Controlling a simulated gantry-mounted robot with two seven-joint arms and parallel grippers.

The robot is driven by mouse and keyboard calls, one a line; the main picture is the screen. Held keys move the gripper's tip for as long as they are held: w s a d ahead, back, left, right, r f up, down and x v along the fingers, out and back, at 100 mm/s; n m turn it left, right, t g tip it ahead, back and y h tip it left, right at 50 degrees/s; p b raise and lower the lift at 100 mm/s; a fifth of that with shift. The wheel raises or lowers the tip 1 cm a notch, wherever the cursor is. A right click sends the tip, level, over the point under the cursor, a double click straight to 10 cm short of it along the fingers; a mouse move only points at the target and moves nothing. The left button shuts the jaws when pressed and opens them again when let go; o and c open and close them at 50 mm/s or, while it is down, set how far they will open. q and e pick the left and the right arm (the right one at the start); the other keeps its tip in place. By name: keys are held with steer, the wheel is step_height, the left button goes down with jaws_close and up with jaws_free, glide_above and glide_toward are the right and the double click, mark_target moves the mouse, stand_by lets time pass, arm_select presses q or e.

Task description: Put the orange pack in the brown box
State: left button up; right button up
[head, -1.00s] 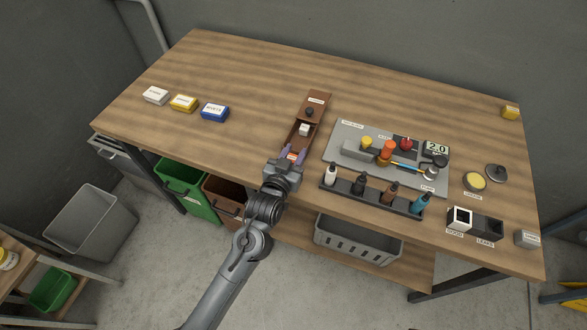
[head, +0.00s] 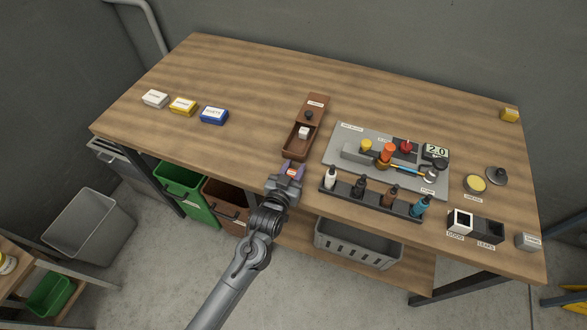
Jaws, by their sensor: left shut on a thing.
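My left gripper (head: 292,169) is shut on a small orange pack (head: 291,172) with a pale label, at the table's front edge. A brown open bin (head: 226,188) stands below the table's front edge, left of my arm. My right gripper is not in view.
A green bin (head: 183,181) stands beside the brown bin. White, yellow and blue packs (head: 214,116) lie at the table's left. A grey board (head: 345,137) with fittings and a rack of bottles (head: 370,201) are to the right. The table's back middle is clear.

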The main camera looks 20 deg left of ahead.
arm_select(q)
steer(key=o, duration=1)
steer(key=shift+f, duration=0.1)
steer(key=shift+f+b, duration=0.15)
steer(key=shift+b, duration=0.55)
steer(key=s+a+f+m+g+p, duration=0.1)
steer(key=s+g, duration=0.6)
steer(key=s, duration=1.4)
steer(key=shift+s+a+f+h+p, duration=0.4)
steer(key=shift+a+f+p, duration=0.25)
steer(key=shift+f, duration=0.25)
steer(key=s+a+g, duration=0.1)
steer(key=s+g, duration=0.1)
steer(key=s, duration=0.1)
steer(key=s+g, duration=0.1)
steer(key=s, duration=0.3)
steer(key=s+a+g, duration=0.1)
steer(key=s+g, duration=0.1)
steer(key=s, duration=0.2)
steer(key=shift+s+a+f+m+g+y, duration=0.1)
steer(key=shift+a+m+g+y, duration=0.2)
steer(key=shift+m+y, duration=0.1)
